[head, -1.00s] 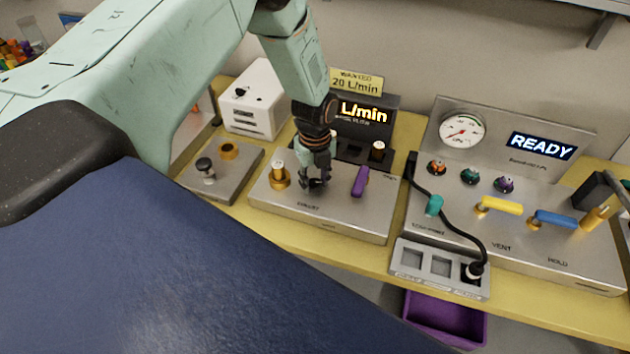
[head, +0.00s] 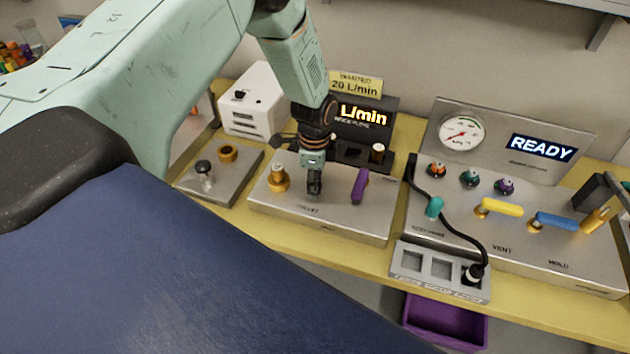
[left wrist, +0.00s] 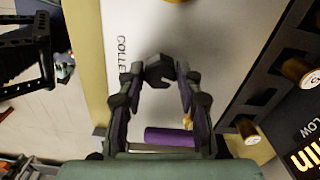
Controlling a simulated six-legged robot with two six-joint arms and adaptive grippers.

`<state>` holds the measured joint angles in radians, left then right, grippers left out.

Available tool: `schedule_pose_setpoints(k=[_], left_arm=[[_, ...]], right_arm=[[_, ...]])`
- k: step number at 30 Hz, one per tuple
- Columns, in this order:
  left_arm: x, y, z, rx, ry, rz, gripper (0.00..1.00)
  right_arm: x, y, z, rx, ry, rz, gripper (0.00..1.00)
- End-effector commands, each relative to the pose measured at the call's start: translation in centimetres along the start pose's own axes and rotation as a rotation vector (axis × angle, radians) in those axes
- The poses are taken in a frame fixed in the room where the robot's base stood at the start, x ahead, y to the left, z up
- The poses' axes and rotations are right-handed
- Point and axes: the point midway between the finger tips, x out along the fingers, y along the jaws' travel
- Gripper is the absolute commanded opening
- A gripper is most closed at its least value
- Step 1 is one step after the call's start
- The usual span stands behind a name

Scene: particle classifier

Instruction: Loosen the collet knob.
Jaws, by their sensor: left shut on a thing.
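The dark collet knob (left wrist: 158,72) shows between my left fingertips in the left wrist view, beside the printed letters "COLLE". My left gripper (head: 314,188) points straight down over the silver panel (head: 345,222) and is shut on the knob. In the head view the fingers hide most or all of the knob, so its turn angle cannot be read. A purple lever (head: 360,186) stands on the same panel to the right of the gripper; it also shows in the left wrist view (left wrist: 168,137). My right gripper is not in view.
A brass fitting (head: 278,179) stands close left of the gripper. Behind it is a dark display reading "L/min" (head: 362,115). A panel reading "READY" (head: 542,146), with yellow (head: 500,206) and blue (head: 556,219) levers, stands right. A purple bin (head: 446,320) is below the bench edge.

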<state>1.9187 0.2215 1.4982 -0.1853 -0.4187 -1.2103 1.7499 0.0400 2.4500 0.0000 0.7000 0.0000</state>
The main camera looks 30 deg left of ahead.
Motion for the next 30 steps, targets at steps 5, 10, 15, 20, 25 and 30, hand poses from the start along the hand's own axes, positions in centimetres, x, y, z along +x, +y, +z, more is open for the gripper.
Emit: schedule_pose_setpoints(k=[5, 10, 15, 20, 25, 30], left_arm=[[-0.1, -0.1, 0.0, -0.167, 0.0, -0.002, 0.04], [-0.1, -0.1, 0.0, -0.329, 0.0, -0.002, 0.04], [-0.1, -0.1, 0.0, -0.49, 0.001, -0.001, 0.04], [-0.1, 0.0, 0.1, -0.641, 0.0, 0.0, 0.04], [-0.1, 0.0, 0.1, -0.802, -0.001, 0.0, 0.04], [-0.1, 0.0, 0.1, -0.963, 0.0, 0.0, 0.04]], right_arm=[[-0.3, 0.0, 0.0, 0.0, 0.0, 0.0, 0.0], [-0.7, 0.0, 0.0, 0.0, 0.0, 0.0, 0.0], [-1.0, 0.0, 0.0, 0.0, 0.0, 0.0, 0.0], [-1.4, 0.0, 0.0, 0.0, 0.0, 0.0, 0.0], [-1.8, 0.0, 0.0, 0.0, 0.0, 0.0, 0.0], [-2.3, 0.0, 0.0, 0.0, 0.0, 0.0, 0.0]])
